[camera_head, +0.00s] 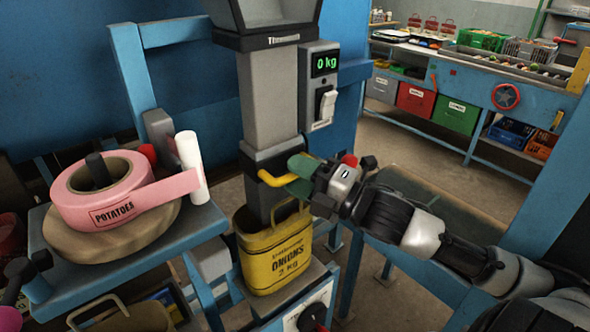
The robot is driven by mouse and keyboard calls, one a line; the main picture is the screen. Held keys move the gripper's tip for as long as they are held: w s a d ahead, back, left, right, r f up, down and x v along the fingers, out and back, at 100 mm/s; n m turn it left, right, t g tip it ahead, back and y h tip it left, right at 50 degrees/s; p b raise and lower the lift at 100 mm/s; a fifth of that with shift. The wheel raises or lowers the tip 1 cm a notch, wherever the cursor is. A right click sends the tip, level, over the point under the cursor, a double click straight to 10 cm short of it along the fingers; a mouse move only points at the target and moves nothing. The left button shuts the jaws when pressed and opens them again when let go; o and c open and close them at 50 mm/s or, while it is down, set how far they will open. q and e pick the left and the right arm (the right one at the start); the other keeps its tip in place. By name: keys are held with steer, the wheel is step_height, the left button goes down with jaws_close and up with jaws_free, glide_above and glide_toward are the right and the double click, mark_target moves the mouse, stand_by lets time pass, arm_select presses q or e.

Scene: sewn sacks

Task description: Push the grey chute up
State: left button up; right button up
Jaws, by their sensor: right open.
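The grey chute (268,100) stands upright at the centre, below a dark hopper. Its dark lower sleeve (262,195) carries a yellow handle (275,180) and reaches down into the mouth of a yellow sack (277,258) marked "ONIONS 2 kg". The sack stands upright with its handle loop beside the sleeve. My right gripper (301,178) comes in from the right, with its green fingertips open at the yellow handle's right end. The fingers partly hide the handle, so contact is unclear.
A display reading 0 kg (325,64) sits above a white switch (327,104), right of the chute. A blue workbench with bins (415,99) stands at the back right.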

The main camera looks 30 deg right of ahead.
steer(key=shift+w+a+r, duration=0.1)
steer(key=shift+w+a, duration=0.05)
steer(key=shift+w, duration=0.15)
jaws_close()
